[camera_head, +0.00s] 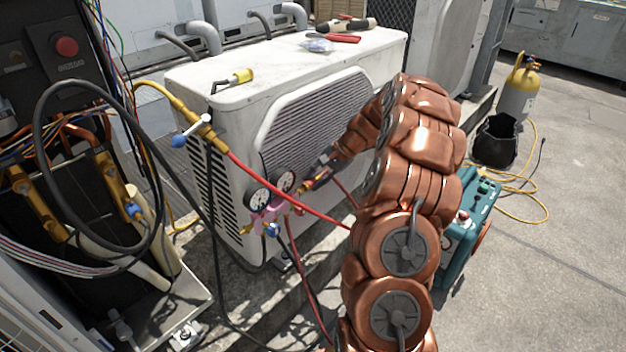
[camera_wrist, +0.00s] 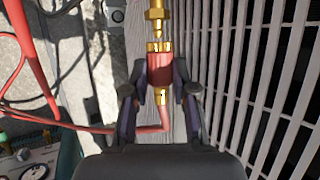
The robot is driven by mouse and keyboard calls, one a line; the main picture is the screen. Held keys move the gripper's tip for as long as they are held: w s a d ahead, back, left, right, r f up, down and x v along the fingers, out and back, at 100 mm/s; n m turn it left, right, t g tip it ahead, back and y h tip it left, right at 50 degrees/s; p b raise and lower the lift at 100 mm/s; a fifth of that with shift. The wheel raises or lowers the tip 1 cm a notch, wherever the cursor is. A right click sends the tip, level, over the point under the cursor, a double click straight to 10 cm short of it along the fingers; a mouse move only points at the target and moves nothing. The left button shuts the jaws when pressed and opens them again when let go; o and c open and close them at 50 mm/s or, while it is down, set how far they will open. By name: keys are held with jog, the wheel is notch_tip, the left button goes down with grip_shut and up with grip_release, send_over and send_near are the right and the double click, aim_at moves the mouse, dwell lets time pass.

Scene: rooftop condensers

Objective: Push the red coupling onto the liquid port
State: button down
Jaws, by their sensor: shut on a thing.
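In the wrist view the red coupling (camera_wrist: 160,70), with a brass collar at its top and a brass end below, sits between the fingers of my gripper (camera_wrist: 160,88), which is shut on it. A red hose bends away from its lower end. The brass port (camera_wrist: 156,14) is straight above the coupling, in line with it. Its narrow tip points at the coupling's collar; I cannot tell whether they touch. In the head view my gripper (camera_head: 320,173) is by the front grille of the white condenser, just right of the gauges, and the coupling is mostly hidden.
Two gauges (camera_head: 270,190) on a pink manifold hang at the white condenser (camera_head: 210,85). Red, black and yellow hoses loop around it. An open unit with wires stands left.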

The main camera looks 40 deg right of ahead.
jog(key=shift+w+d+p, duration=0.15)
jog(key=shift+d+p, duration=0.2)
jog(key=shift+d, duration=0.4)
jog(key=shift+w+d+p, duration=0.15)
jog(key=shift+d+p, duration=0.2)
jog(key=shift+d, duration=0.35)
jog(key=c, duration=1.6)
grip_release()
grip_shut()
